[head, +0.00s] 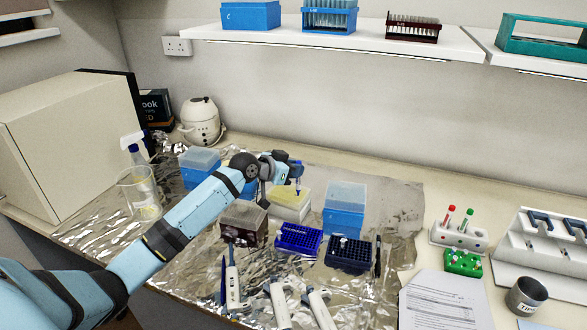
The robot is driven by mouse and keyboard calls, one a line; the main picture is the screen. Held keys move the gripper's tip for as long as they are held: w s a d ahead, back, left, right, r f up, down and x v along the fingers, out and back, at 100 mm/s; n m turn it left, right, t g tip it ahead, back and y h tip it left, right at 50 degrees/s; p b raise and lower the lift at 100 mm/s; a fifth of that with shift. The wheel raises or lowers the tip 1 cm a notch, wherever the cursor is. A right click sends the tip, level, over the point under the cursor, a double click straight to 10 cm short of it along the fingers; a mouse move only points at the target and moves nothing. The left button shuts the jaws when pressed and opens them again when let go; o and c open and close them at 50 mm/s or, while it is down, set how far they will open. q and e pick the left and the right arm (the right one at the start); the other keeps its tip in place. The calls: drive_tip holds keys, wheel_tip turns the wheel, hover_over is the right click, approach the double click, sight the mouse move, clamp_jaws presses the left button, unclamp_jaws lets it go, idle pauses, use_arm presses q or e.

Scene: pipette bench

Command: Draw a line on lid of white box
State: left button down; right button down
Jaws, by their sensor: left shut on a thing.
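The white box (289,204) with a pale yellowish lid stands mid-bench on the foil, behind the blue racks. My left arm reaches in from the left, and its gripper (293,168) is over the back part of the box. The gripper is shut on a slim blue pen (298,185), which points down toward the lid. I cannot tell whether its tip touches the lid. No line on the lid is clear at this size. My right gripper is out of view.
A brown box (243,222), a dark blue rack (298,240), a navy rack (350,255) and a blue box with a clear lid (345,208) crowd around the white box. Several pipettes (279,304) lie in front. A spray bottle (142,172) and beaker (139,194) stand left.

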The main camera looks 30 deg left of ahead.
use_arm(q)
drive_tip(key=shift+d, duration=0.15)
drive_tip(key=shift+s+p, duration=0.15)
drive_tip(key=shift+p, duration=0.25)
idle(0.4)
drive_tip(key=shift+s+a, duration=0.1)
drive_tip(key=shift+a, duration=0.5)
idle(1.5)
drive_tip(key=shift+r+p, duration=0.25)
drive_tip(key=shift+p, duration=0.2)
idle(1.1)
wheel_tip(320, 180, up, 5)
drive_tip(key=p, duration=0.3)
drive_tip(key=shift+f+p, duration=0.1)
drive_tip(key=shift+p, duration=0.3)
